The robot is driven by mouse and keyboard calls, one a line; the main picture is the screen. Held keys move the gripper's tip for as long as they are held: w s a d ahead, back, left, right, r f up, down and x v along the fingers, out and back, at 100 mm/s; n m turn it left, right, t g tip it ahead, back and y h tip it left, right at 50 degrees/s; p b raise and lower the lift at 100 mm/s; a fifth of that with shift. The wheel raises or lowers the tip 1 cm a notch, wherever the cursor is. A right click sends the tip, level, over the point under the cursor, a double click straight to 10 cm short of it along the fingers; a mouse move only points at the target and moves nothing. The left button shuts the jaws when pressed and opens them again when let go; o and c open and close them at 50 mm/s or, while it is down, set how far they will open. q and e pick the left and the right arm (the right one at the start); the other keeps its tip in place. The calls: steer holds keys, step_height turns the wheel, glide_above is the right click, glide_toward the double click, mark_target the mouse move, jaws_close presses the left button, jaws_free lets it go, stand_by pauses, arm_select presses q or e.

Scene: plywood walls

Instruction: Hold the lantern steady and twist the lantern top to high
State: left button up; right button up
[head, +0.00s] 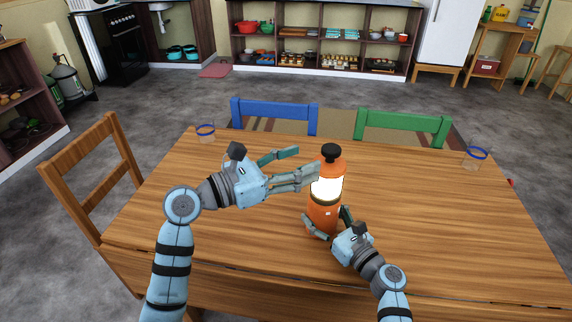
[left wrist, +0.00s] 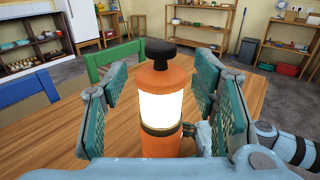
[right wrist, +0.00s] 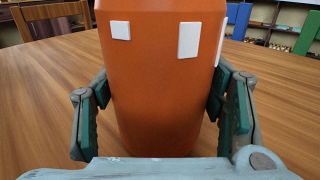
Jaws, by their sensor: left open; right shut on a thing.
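The orange lantern (head: 323,211) stands upright on the wooden table, with a bright white lit band in its middle. Its black top knob (head: 331,151) sits on the orange cap; the knob also shows in the left wrist view (left wrist: 160,52). My right gripper (head: 326,225) is shut around the lantern's lower orange body, which fills the right wrist view (right wrist: 165,95). My left gripper (head: 306,165) is open, left of the lantern at the height of its upper part. In the left wrist view its fingers stand on either side of the lantern, apart from it. The knob's setting cannot be told.
The wooden table (head: 230,225) is mostly clear. A blue-rimmed glass (head: 206,133) stands at the far left and another (head: 475,158) at the far right. A blue chair (head: 273,111), a green chair (head: 403,124) and a wooden chair (head: 95,175) surround the table.

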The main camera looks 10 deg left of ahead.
arm_select(q)
steer(key=shift+v, duration=1.9)
arm_select(e)
steer(key=o, duration=1.3)
steer(key=shift+c, duration=0.2)
arm_select(q)
steer(key=v, duration=0.6)
arm_select(e)
steer(key=v, duration=1.2)
steer(key=shift+a, duration=0.1)
